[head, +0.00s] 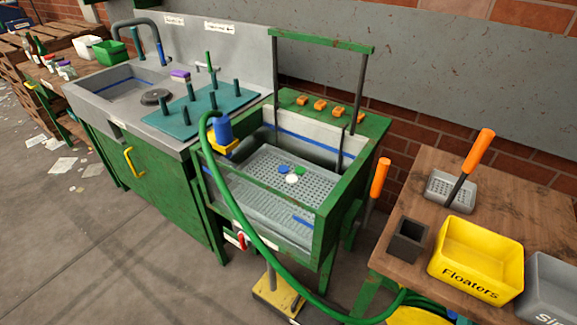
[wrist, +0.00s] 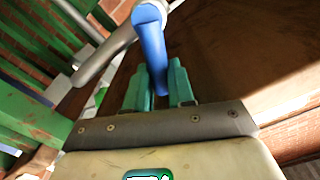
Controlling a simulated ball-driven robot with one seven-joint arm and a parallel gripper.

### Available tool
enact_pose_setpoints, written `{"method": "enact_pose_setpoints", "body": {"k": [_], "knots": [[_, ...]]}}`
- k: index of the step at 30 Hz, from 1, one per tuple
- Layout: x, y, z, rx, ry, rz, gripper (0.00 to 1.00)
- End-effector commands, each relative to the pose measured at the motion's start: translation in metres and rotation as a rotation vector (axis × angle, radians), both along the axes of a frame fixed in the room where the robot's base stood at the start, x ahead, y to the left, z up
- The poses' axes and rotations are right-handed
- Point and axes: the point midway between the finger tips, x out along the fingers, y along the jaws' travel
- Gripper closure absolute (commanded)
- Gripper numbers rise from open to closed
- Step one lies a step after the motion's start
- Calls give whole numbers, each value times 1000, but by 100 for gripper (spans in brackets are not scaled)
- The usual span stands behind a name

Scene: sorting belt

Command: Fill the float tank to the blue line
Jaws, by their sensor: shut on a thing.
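The float tank (head: 328,205) is a green-framed box with clear sides at the centre of the head view. A blue line (head: 318,148) runs along its inner back wall. Blue, green and white bits (head: 291,178) lie over the perforated grey tray inside; I cannot tell the water level. A green hose (head: 243,215) arches over the tank's left side, beside a blue fitting (head: 223,128) on a yellow block. In the wrist view, my gripper (wrist: 159,92) has its teal fingers closed around a blue handle (wrist: 154,52) joined to a grey pipe. My gripper is outside the head view.
A red valve handle (head: 241,240) sits low on the tank front, above a yellow floor base (head: 280,297). A yellow Floaters bin (head: 476,284) and a dark cup (head: 408,240) stand on the right table. A sink (head: 125,85) is at left; open floor lies in front.

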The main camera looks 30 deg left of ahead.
Motion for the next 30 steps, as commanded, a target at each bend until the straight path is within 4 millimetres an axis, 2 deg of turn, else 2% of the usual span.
{"method": "enact_pose_setpoints", "body": {"k": [6, 15, 26, 30], "knots": [[-1, 5, -1, -14, 7, 9, 100], [-1, 17, 4, -227, 7, 10, 100], [-1, 18, 3, -266, 4, 9, 100], [-1, 24, 6, -362, 5, 12, 100]]}}
